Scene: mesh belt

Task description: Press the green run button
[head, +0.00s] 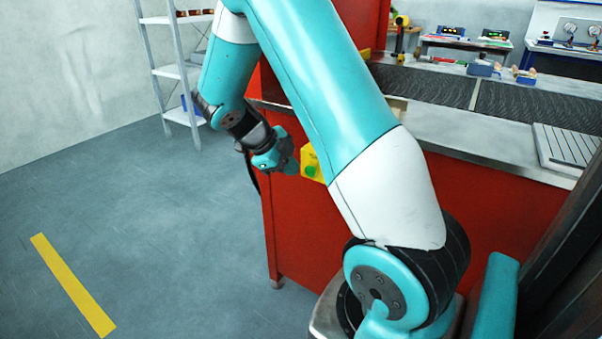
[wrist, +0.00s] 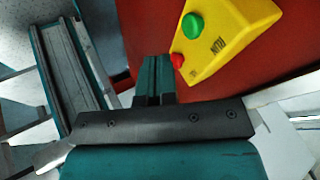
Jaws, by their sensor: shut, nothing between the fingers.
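The green run button (wrist: 192,26) is a round cap on a yellow box (wrist: 228,35) fixed to the red side of the belt frame. A smaller red button (wrist: 178,61) sits on the same box. In the head view the yellow box (head: 309,160) is partly hidden by my arm, with the green button (head: 311,170) just showing. My gripper (wrist: 156,62) is shut and empty. Its tips lie to the left of and below the green button in the wrist view, close to the red button. In the head view my gripper (head: 291,166) is just left of the box.
The red belt frame (head: 290,235) stands right of my gripper, with the dark mesh belt (head: 425,87) on top. A grey shelf rack (head: 178,72) stands at the back left. The floor (head: 150,190) to the left is clear, with a yellow stripe (head: 72,285).

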